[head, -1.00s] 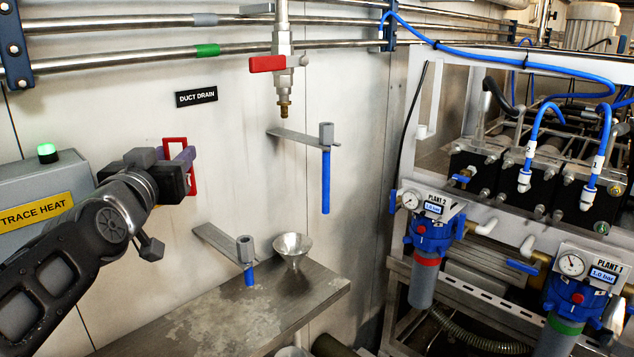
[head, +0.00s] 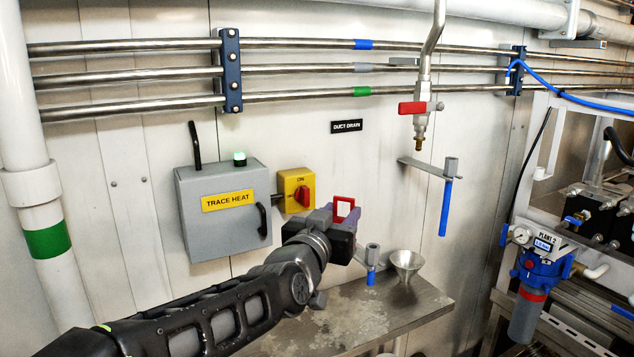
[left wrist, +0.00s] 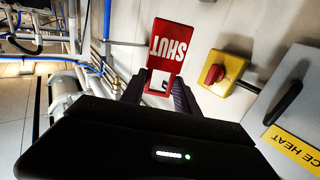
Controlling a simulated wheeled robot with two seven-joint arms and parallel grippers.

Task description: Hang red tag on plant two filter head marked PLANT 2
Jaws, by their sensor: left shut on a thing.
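My left gripper (head: 333,216) is shut on the red tag (head: 345,207), holding it up in front of the wall above the metal shelf. In the left wrist view the tag (left wrist: 172,50) stands out past the fingertips and reads SHUT, upside down in that picture. The plant two filter head (head: 541,262) is at the right of the head view, with a blue body, a gauge and a PLANT 2 label. A red band and grey bowl are below it. The gripper is well to the left of it, apart. My right gripper is not in view.
A grey TRACE HEAT box (head: 222,212) and a yellow switch (head: 296,190) are left of the gripper. A funnel (head: 406,262) stands on the shelf (head: 430,308). A red-handled drain valve (head: 420,108) and a bracket with a blue rod (head: 445,205) hang between gripper and filter.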

